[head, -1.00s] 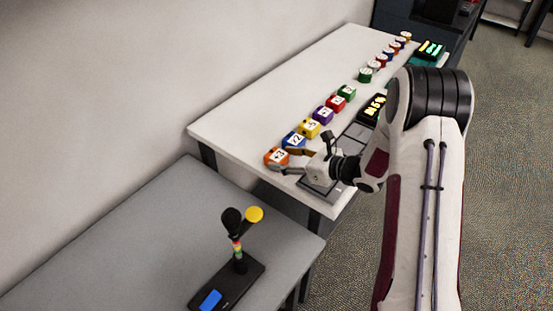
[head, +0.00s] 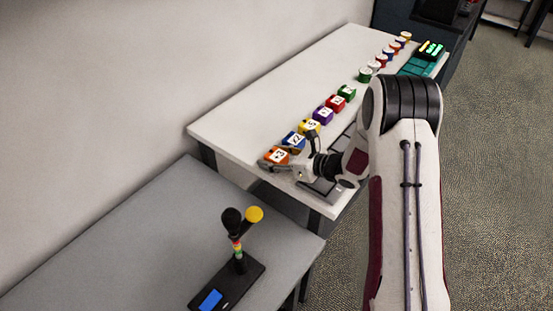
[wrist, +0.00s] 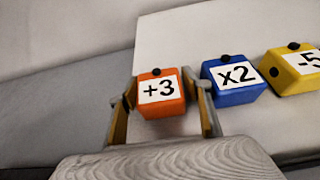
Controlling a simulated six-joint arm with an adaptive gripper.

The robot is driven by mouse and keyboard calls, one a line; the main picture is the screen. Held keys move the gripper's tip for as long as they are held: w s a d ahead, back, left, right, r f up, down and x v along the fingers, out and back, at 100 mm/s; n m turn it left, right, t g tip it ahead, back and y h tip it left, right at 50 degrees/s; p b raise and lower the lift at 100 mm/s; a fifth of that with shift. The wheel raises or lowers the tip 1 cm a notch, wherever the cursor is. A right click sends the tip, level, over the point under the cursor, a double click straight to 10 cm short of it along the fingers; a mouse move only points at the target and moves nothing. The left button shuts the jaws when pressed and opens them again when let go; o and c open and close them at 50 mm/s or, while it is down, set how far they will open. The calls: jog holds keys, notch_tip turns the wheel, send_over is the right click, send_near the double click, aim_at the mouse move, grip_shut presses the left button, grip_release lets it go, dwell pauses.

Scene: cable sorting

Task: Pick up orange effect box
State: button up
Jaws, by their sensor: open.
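The orange effect box (wrist: 159,93), marked "+3", is at the near left end of the row on the white table. It also shows in the head view (head: 277,155). My gripper (wrist: 163,105) is open, with one finger on each side of the orange box in the wrist view. The right finger lies in the narrow gap beside the blue box (wrist: 235,80), marked "x2". I cannot tell whether either finger touches the orange box. In the head view my gripper (head: 283,162) partly hides the box's near side.
A yellow box (wrist: 294,70), a purple box (head: 322,113), a red box (head: 335,103) and a green box (head: 346,92) continue the row. A dark tray (head: 325,185) lies by the table's front edge. A grey table (head: 120,240) holds a black device with a stalk (head: 240,265).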

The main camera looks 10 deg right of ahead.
aim_at(274, 153)
jog(key=c, duration=1)
jog(key=shift+r, duration=0.1)
jog(key=shift+r, duration=4.95)
